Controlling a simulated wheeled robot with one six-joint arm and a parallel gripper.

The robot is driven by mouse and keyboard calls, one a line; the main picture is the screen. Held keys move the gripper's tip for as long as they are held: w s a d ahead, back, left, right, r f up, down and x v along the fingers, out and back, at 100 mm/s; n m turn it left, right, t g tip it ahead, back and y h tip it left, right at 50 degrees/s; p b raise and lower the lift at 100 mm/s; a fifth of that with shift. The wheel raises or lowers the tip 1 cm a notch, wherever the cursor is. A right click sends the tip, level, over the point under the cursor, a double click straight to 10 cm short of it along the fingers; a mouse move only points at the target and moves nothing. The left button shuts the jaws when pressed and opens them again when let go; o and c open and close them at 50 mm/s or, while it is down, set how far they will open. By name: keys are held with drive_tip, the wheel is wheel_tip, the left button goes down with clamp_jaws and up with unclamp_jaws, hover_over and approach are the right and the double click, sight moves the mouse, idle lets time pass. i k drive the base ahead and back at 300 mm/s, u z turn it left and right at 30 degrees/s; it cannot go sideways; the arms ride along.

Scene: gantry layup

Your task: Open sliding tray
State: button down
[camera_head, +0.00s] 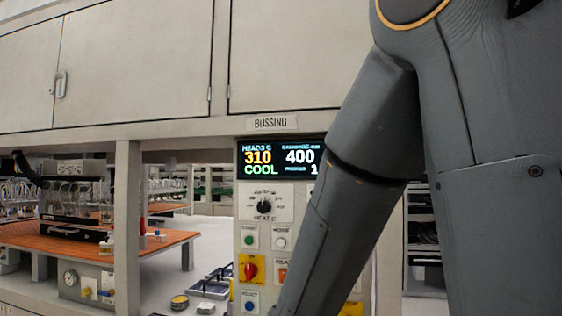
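I cannot make out with certainty which thing is the sliding tray. A small metal tray-like item (213,283) lies low in the opening, left of the control panel. My grey arm fills the right half of the head view and runs down past the bottom edge. My gripper is below the picture and does not show. My arm hides the right part of the control panel and much of what is behind it.
The control panel (250,214) has a lit display (281,159), a dial and several buttons. Cabinet doors (136,62) are shut above. A pale post (127,230) stands at left, before an orange-topped bench (160,246). A round tin (179,302) sits low.

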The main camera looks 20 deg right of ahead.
sight(83, 234)
drive_tip(key=u, duration=0.4)
drive_tip(key=k, duration=0.55)
drive_tip(key=u, duration=1.45)
drive_tip(key=i, duration=1.5)
drive_tip(key=u, duration=0.4)
drive_tip(key=i, duration=1.75)
drive_tip(key=z, duration=0.65)
drive_tip(key=i, duration=0.9)
drive_tip(key=z, duration=0.95)
